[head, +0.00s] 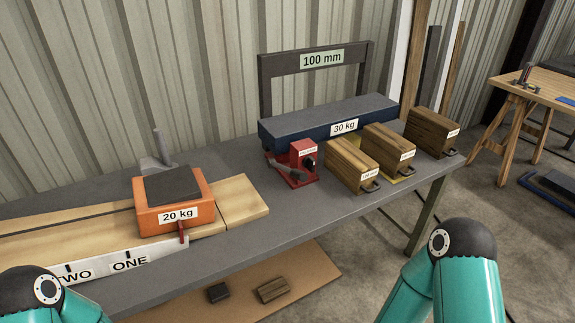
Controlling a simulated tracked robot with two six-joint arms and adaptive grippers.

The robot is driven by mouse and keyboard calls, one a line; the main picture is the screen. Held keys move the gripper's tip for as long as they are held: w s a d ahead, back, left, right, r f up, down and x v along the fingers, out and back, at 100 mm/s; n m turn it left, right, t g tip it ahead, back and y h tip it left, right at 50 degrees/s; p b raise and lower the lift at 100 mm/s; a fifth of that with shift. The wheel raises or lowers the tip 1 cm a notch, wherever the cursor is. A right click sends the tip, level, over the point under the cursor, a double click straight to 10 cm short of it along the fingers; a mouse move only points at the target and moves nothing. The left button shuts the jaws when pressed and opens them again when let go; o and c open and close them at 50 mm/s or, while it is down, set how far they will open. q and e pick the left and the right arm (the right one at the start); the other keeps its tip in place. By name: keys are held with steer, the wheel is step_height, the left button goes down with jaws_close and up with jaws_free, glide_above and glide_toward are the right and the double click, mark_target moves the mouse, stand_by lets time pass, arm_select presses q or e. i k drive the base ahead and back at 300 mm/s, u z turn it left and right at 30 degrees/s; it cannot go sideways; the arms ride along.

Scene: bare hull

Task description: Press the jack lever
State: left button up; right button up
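A small red jack (303,158) with a white label stands on the grey bench, at the front left end of a dark blue 30 kg block (330,121). A grey lever (283,168) shows at the jack's lower front left, low over the bench. A dark round knob is on its right side. Whether the jack touches the block, I cannot tell. Teal links of my two arms show at the bottom left and bottom right. Neither gripper is in view.
Wooden blocks with handles (352,164) stand right of the jack. A dark 100 mm gauge frame (364,75) rises behind. An orange 20 kg box (172,203) sits on boards at left. The grey bench (255,232) is clear in front of the jack.

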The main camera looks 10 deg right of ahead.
mark_target(299, 175)
steer(key=z, duration=0.05)
steer(key=k, duration=1.3)
steer(key=z, duration=0.5)
steer(key=i, duration=2.35)
steer(key=u, duration=0.6)
